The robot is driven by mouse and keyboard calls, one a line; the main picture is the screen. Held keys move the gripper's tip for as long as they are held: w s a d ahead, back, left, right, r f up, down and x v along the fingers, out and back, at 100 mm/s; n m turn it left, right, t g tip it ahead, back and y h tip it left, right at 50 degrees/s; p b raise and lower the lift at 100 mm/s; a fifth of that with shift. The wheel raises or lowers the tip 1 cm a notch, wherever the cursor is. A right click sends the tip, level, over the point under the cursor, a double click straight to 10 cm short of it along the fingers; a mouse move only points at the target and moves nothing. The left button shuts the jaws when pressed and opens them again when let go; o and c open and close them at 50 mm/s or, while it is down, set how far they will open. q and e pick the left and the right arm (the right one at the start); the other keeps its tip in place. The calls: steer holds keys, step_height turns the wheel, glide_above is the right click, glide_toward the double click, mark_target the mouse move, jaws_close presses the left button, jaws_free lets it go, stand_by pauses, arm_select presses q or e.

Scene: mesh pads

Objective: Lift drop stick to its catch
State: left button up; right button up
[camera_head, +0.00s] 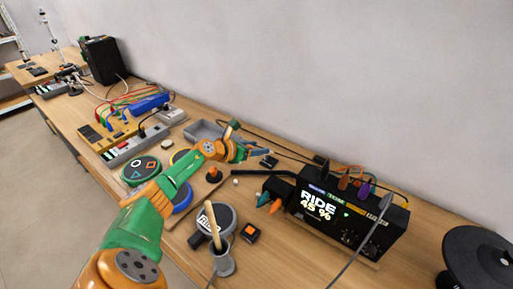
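A pale wooden stick (211,222) stands tilted with its lower end in a grey cup-like holder (222,265) at the bottom centre. I cannot tell whether this is the drop stick, and I cannot pick out its catch for certain. My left gripper (265,160) is at the end of the orange and green arm, over the middle of the bench, beyond the stick and apart from it. Its dark fingertips are too small to tell whether they are open or shut. My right gripper is not in view.
A round dark pad labelled RIDE (225,214) lies behind the stick. A black box with a lit RIDE display (325,205) stands right of it, with cables. A grey tray (204,130) and a round pad with coloured shapes (141,170) lie farther left. A black disc (480,262) is at far right.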

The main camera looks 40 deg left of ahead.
arm_select(q)
steer(key=shift+s+a+r, duration=0.1)
steer(key=shift+s, duration=0.05)
steer(key=p+v, duration=0.1)
steer(key=v, duration=0.5)
steer(key=shift+s+r, duration=0.15)
steer(key=shift+s, duration=0.15)
